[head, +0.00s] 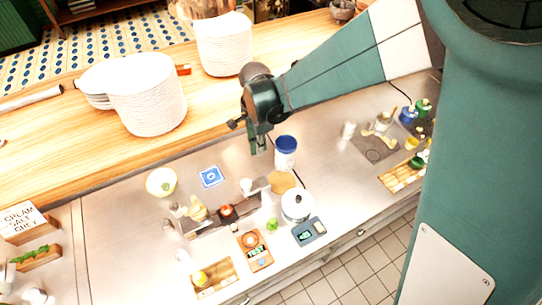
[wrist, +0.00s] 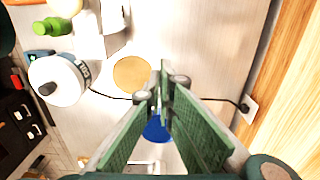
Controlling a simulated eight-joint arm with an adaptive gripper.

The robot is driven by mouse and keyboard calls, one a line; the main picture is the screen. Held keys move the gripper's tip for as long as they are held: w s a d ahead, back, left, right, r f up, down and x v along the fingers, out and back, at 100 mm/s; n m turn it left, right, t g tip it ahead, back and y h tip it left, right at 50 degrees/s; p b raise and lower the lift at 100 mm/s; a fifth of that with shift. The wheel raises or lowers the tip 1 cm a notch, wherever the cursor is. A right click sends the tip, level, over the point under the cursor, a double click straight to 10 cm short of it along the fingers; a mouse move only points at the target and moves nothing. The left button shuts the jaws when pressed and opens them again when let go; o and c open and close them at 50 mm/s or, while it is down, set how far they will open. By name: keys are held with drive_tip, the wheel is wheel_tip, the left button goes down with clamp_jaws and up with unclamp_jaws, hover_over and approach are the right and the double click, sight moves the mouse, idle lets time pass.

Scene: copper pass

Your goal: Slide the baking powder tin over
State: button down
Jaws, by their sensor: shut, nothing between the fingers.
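A white tin with a blue top (head: 286,152), which I take for the baking powder tin, stands upright on the steel counter. Its label is too small to read. My gripper (head: 262,146) points down just left of it in the head view, its fingers shut and empty. In the wrist view my gripper (wrist: 162,90) partly covers a blue round top (wrist: 156,130), seemingly the same tin. I cannot tell whether the fingers touch it. A flat blue square with a white mark (head: 211,176) lies on the counter to the left.
A round tan board (head: 282,182) lies in front of the tin, also in the wrist view (wrist: 131,74). A white lidded pot (head: 297,205) stands nearer the front edge. Small jars and a scale (head: 308,231) crowd the front. A wooden shelf with plate stacks (head: 150,100) runs behind.

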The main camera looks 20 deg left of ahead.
drive_tip(key=shift+f, duration=0.1)
idle(0.3)
drive_tip(key=shift+f, duration=4.8)
drive_tip(key=shift+w+d+p, duration=0.5)
drive_tip(key=shift+w+d, duration=0.45)
drive_tip(key=shift+d, duration=0.05)
drive_tip(key=shift+w+d+f, duration=0.1)
drive_tip(key=shift+w+d, duration=0.35)
drive_tip(key=shift+w, duration=0.05)
drive_tip(key=shift+w+d+f, duration=0.1)
drive_tip(key=shift+w+d, duration=0.3)
drive_tip(key=shift+d, duration=0.05)
drive_tip(key=w+d+b, duration=0.6)
drive_tip(key=w+d, duration=0.7)
drive_tip(key=shift+w+d+b, duration=0.25)
drive_tip(key=shift+w+b, duration=0.05)
drive_tip(key=shift+b, duration=0.1)
drive_tip(key=shift+s, duration=0.1)
